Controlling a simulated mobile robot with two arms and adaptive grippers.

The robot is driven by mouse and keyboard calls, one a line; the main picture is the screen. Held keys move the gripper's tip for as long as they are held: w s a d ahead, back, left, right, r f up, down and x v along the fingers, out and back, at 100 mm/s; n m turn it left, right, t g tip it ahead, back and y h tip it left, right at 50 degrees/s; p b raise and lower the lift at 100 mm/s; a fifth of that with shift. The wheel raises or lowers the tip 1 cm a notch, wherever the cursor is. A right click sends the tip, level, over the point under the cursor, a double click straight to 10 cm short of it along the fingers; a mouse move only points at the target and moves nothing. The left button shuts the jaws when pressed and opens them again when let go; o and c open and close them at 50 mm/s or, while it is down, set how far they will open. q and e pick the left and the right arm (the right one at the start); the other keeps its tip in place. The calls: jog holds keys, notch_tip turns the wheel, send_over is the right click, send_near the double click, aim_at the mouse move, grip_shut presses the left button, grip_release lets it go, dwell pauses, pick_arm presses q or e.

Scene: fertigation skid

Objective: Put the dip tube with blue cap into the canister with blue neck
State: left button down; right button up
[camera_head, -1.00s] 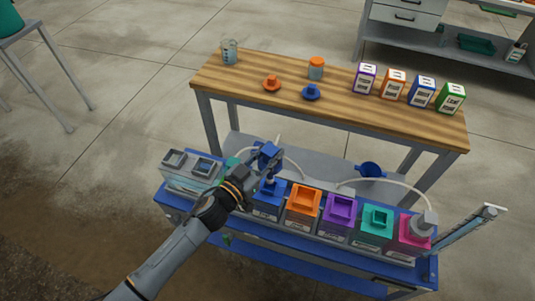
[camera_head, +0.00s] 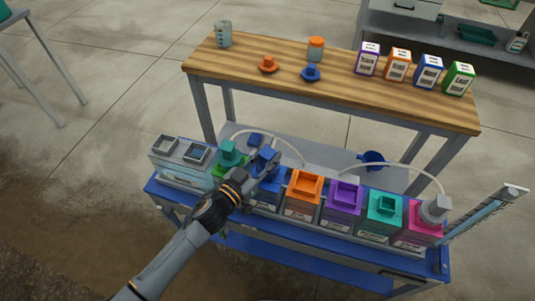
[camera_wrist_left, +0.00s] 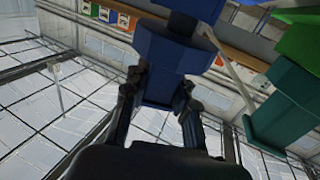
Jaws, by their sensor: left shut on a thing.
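My left gripper (camera_head: 252,172) is shut on the blue cap (camera_head: 266,158) of the dip tube, at the canister with blue neck (camera_head: 265,200). In the left wrist view the blue cap (camera_wrist_left: 170,55) sits between the fingers (camera_wrist_left: 160,100). The tube below the cap is hidden, so I cannot tell whether it is inside the canister. My right gripper is not in view.
A green-capped canister (camera_head: 228,165) stands close left. Orange (camera_head: 303,200), purple (camera_head: 340,210), teal (camera_head: 380,220) and pink (camera_head: 418,228) canisters stand right on the blue skid (camera_head: 300,250). The wooden bench (camera_head: 330,92) behind holds bottles and loose caps.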

pick_arm(q)
jog(key=shift+f, duration=0.55)
jog(key=c, duration=1)
grip_release()
jog(key=v, duration=1.2)
